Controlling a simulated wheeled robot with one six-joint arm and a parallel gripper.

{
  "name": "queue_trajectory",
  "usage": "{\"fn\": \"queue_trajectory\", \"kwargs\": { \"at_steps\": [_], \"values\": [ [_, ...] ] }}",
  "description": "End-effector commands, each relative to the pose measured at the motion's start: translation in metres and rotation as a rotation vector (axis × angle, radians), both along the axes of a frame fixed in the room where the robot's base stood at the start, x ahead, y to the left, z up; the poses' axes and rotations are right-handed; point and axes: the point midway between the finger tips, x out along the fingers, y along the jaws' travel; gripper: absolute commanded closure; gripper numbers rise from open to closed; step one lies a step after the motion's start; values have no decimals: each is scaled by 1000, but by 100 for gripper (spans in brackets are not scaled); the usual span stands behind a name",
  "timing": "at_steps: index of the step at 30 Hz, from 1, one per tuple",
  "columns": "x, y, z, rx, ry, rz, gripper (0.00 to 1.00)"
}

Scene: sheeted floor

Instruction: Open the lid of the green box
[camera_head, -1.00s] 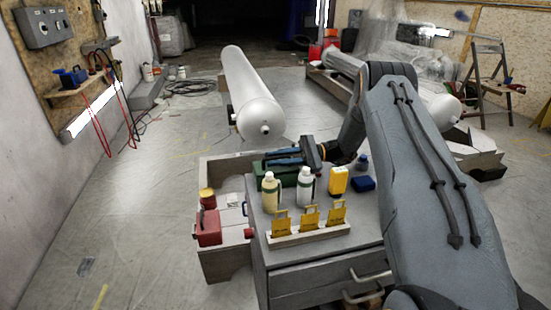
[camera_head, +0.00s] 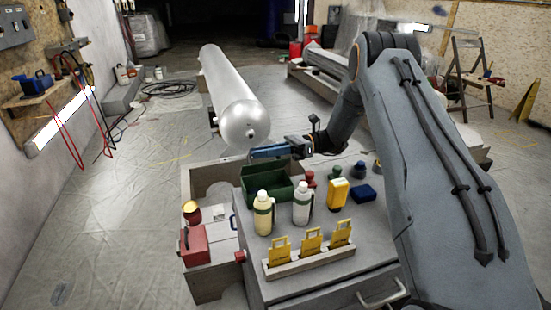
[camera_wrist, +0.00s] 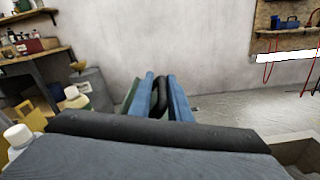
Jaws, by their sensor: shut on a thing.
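The green box (camera_head: 268,190) stands on the workbench behind two bottles. Its lid is raised and its dark inside shows from above. My gripper (camera_head: 268,151) is just above the box's back edge. In the wrist view the blue fingers (camera_wrist: 163,98) are shut on a black handle (camera_wrist: 162,88) between them. A strip of green (camera_wrist: 129,97), seemingly the lid, shows beside the left finger. Most of the lid is hidden by my gripper.
Yellow tags (camera_head: 312,240) stand in a front rack. A red box (camera_head: 194,246) lies left. A large white cylinder (camera_head: 233,95) is behind.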

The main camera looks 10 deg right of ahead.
Motion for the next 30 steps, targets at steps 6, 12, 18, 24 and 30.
{"fn": "queue_trajectory", "kwargs": {
  "at_steps": [6,12,18,24,30],
  "values": [
    [16,6,-7,-35,196,1,100],
    [27,8,-10,-61,356,2,100],
    [35,9,-13,-79,471,2,100],
    [39,9,-15,-90,542,2,100],
    [40,9,-16,-95,569,2,100]
  ]
}}
